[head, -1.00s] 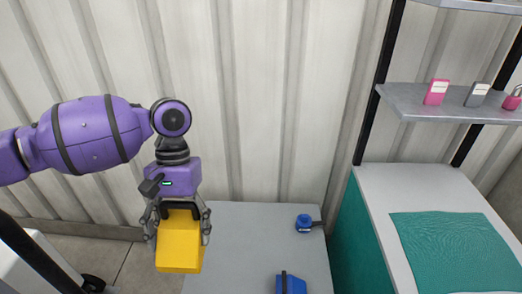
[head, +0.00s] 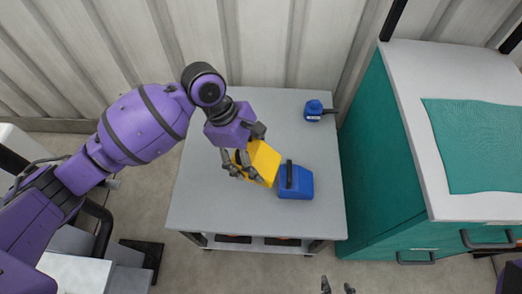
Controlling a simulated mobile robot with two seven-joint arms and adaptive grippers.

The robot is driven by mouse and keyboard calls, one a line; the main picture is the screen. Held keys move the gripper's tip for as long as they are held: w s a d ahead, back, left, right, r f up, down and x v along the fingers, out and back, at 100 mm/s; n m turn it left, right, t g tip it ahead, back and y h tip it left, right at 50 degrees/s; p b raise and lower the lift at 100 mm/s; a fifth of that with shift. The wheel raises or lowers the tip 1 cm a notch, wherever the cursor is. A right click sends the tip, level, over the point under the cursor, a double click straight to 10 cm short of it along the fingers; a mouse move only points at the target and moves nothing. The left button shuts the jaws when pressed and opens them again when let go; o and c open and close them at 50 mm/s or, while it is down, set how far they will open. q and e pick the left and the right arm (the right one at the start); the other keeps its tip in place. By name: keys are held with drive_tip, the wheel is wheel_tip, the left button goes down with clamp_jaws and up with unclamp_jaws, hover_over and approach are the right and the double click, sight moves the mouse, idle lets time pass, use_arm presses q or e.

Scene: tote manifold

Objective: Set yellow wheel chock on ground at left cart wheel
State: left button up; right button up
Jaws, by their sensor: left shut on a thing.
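The yellow wheel chock (head: 264,162) is in my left gripper (head: 243,165), which is shut on it. It is held tilted over the middle of a grey-topped cart or table (head: 215,205), close to a blue container; I cannot tell whether they touch. The gripper fingers cover part of the chock. No cart wheel can be made out clearly. Only the fingertips of my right gripper (head: 337,287) show at the bottom edge, apart, with nothing seen between them.
The blue container with a dark handle (head: 297,184) and a small blue item (head: 314,110) stand on the grey top. A teal cabinet (head: 380,150) with a teal mat (head: 475,140) is close on the right. Bare floor (head: 205,275) shows in front.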

sight(259, 156)
use_arm(q)
drive_tip(key=shift+w+d+f+n+t+b, duration=0.15)
drive_tip(key=shift+d+f+n+b, duration=0.05)
drive_tip(key=shift+f+n, duration=0.25)
drive_tip(key=shift+w+d+f+n+t+b, duration=0.2)
drive_tip(key=shift+f+n, duration=0.15)
drive_tip(key=shift+f, duration=0.15)
drive_tip(key=shift+w+d+f+n+t+b, duration=0.15)
drive_tip(key=shift+w+f+n+t+b, duration=0.15)
drive_tip(key=shift+w+f+n, duration=0.3)
drive_tip(key=w+f+b, duration=0.1)
drive_tip(key=w+f, duration=0.2)
drive_tip(key=w, duration=0.1)
drive_tip(key=w+f+b, duration=0.2)
drive_tip(key=w, duration=0.2)
drive_tip(key=w+f+b, duration=0.1)
drive_tip(key=w+f, duration=0.2)
drive_tip(key=w, duration=0.2)
drive_tip(key=shift+a+f, duration=0.2)
drive_tip(key=shift+f, duration=0.15)
drive_tip(key=shift+w+f, duration=0.3)
wheel_tip(259, 156, down, 3)
drive_tip(key=shift+w+f+b, duration=0.1)
drive_tip(key=shift+b, duration=0.6)
use_arm(e)
wheel_tip(259, 156, down, 6)
drive_tip(key=shift+s+a, duration=0.2)
drive_tip(key=shift+s, duration=0.2)
use_arm(q)
drive_tip(key=shift+f, duration=0.1)
